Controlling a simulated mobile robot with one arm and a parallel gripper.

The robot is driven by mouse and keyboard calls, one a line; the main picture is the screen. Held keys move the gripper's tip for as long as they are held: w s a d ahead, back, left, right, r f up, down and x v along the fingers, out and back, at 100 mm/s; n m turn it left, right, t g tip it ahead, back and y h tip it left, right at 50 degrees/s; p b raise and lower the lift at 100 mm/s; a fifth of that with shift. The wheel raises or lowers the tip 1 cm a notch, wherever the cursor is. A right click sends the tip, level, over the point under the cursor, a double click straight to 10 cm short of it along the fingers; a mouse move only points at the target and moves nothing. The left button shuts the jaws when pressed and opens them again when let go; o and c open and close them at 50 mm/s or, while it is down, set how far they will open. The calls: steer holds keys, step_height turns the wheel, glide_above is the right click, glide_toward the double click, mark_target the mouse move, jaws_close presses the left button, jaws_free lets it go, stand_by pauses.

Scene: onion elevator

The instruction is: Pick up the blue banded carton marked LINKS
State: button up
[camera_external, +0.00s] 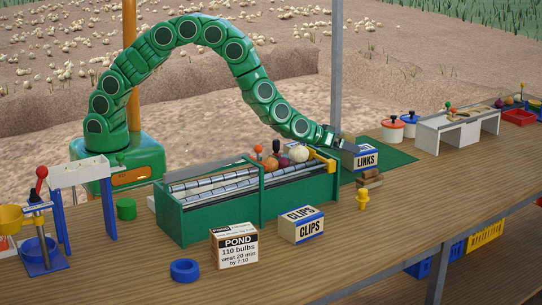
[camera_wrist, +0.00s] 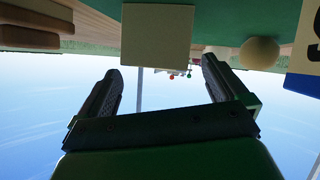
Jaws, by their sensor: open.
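The white carton with a blue band marked LINKS (camera_external: 362,158) stands on the green mat, right of the green roller box. My gripper (camera_external: 338,138) is at the carton's upper left, its fingers partly hidden. In the wrist view, which is upside down, my gripper (camera_wrist: 160,88) has its two fingers wide apart with nothing held between them. A blue-banded carton with part of a dark letter, apparently the same one, is cut off at the right edge (camera_wrist: 304,60). A plain tan block (camera_wrist: 156,37) shows ahead between the fingers; I cannot tell what it belongs to.
A similar carton marked CLIPS (camera_external: 301,225) stands nearer the front. The roller box (camera_external: 218,212) holds round vegetables at its right end. Brown blocks (camera_external: 370,178) and a yellow peg (camera_external: 363,199) are in front of the LINKS carton. A grey post (camera_external: 336,70) rises behind.

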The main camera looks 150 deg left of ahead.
mark_target(360, 157)
steer(key=x, duration=0.2)
steer(key=shift+a+f, duration=0.25)
steer(key=shift+a, duration=0.1)
steer(key=shift+x, duration=0.8)
steer(key=shift+w+r, duration=0.1)
steer(key=c, duration=1)
